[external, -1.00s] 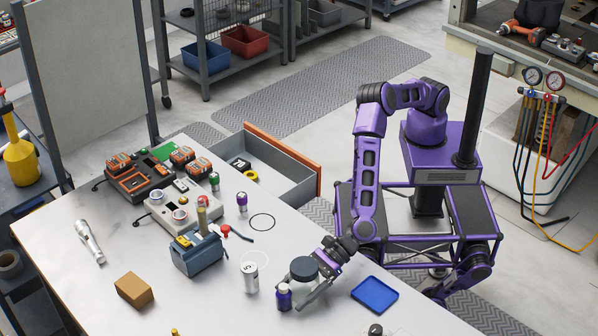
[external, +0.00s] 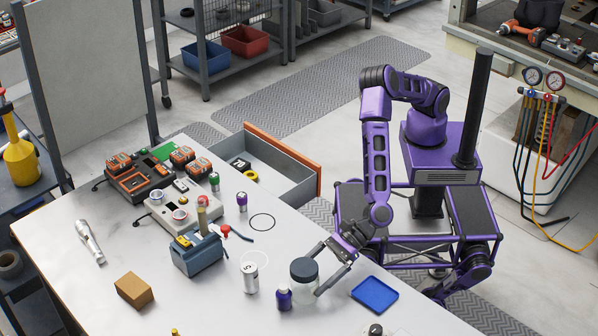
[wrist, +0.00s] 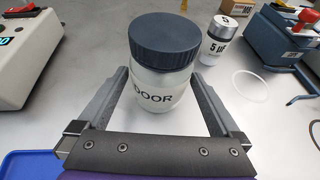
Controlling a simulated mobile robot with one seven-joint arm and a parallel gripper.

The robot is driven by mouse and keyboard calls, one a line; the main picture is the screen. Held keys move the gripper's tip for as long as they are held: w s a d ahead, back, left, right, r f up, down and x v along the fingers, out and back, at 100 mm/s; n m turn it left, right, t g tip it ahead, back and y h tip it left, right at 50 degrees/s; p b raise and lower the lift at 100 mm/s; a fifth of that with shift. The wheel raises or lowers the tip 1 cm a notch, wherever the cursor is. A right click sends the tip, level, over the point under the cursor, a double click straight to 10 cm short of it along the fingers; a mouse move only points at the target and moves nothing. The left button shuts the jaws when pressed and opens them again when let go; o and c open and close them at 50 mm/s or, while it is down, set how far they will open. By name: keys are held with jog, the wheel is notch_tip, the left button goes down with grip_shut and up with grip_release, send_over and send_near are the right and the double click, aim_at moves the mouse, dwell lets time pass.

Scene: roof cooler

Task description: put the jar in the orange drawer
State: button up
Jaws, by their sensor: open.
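The jar (external: 304,272) stands upright on the table, with a dark screw lid and a pale body. In the wrist view the jar (wrist: 163,65) shows a label reading "DOOR". My gripper (external: 308,278) is open, with one finger on each side of the jar. In the wrist view the fingers (wrist: 160,90) flank its lower body with a visible gap on the right; contact on the left is hard to tell. The orange drawer (external: 313,178) is pulled open at the table's far side. It holds a yellow roll and a dark item.
A white can (external: 250,277) and a purple bottle (external: 284,296) stand close to the jar. A blue tray (external: 375,294) lies to its right.

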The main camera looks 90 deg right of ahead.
jog(key=v, duration=0.6)
jog(key=shift+s+d+r, duration=0.1)
